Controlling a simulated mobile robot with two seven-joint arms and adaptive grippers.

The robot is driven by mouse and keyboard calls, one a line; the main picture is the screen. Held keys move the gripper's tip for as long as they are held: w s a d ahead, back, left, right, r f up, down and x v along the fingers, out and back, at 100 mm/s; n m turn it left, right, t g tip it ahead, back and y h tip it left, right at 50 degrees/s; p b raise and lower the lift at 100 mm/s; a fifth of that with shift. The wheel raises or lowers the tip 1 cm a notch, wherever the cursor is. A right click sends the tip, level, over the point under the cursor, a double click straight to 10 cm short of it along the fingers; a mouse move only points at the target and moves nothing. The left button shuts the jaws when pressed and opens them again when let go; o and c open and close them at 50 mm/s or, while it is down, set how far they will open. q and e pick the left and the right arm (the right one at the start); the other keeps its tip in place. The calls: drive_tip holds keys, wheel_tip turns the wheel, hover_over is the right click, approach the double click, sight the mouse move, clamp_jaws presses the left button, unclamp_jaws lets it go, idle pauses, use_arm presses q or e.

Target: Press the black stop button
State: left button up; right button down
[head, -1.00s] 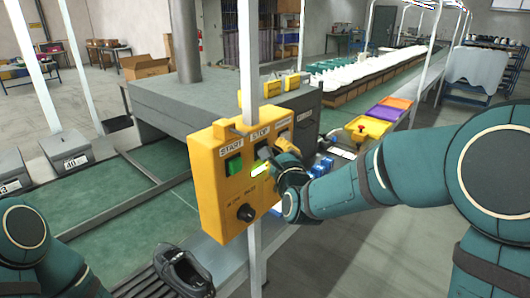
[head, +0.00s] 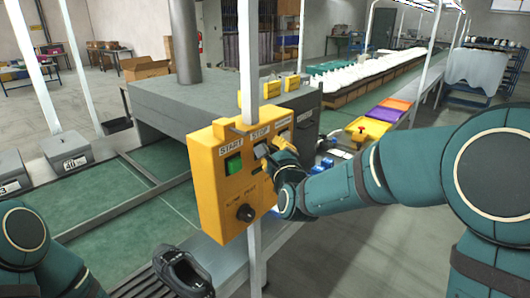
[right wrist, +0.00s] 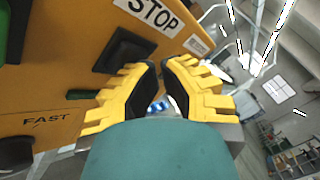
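The yellow control box (head: 228,195) is fixed to a white post. Its black stop button (right wrist: 124,50) sits under the STOP label in the right wrist view; it also shows in the head view (head: 260,151). My right gripper (right wrist: 159,66) has its yellow fingers drawn together with nothing between them. Its tips are at the lower right edge of the stop button; I cannot tell whether they touch it. My left arm shows at the lower left of the head view, but its gripper does not.
A green start button (head: 234,164) lies left of the stop button. A dark speed knob (head: 245,212) is lower on the box. An unlit indicator (right wrist: 81,94) is below the stop button. A black shoe (head: 182,270) lies below the box.

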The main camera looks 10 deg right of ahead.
drive_tip(key=shift+s, duration=0.1)
idle(0.3)
drive_tip(key=shift+s+d+b, duration=0.6)
drive_tip(key=shift+s+b, duration=0.05)
drive_tip(key=shift+b, duration=0.1)
drive_tip(key=s+d+b, duration=0.1)
drive_tip(key=s, duration=0.1)
drive_tip(key=s+d+b, duration=0.1)
drive_tip(key=s+d, duration=0.1)
drive_tip(key=shift+b, duration=0.35)
idle(0.4)
